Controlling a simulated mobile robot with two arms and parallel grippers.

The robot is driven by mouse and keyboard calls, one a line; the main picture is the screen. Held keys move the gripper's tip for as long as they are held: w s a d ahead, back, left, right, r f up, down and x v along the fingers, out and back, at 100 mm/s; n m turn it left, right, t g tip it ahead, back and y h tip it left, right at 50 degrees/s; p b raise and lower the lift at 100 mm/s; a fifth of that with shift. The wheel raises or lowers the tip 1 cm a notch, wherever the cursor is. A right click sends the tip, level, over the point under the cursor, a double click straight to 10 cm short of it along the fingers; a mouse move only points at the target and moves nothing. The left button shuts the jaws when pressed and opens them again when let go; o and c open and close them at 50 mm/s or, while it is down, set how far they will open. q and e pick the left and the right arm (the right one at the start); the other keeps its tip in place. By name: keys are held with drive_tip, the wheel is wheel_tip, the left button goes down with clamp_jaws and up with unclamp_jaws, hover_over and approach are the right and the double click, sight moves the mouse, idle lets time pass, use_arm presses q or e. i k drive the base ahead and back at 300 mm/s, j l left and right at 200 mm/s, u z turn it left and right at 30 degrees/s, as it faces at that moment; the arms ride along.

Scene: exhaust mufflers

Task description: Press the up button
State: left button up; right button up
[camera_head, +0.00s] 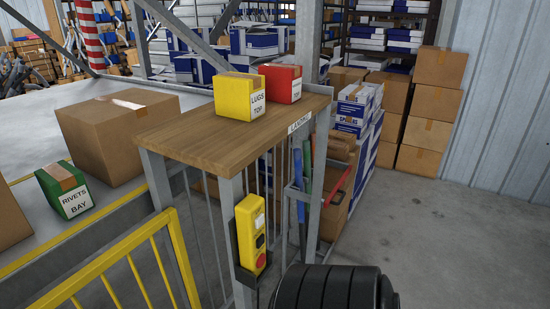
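A yellow push-button control box (244,226) hangs upright on the grey post below the front edge of a wooden-topped stand. Its button face is turned to the right. A dark button (260,241) sits near the middle of that face, and a red button (261,261) sits at the bottom. A further button area shows above the dark one, but its marking is too small to read. I cannot tell which button is marked up.
The wooden top (200,138) carries a yellow box (234,97) and a red box (277,84). A yellow railing (140,262) stands left of the control box. The floor (450,250) at right is clear.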

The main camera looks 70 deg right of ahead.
sight(260, 221)
drive_tip(key=z, duration=2.05)
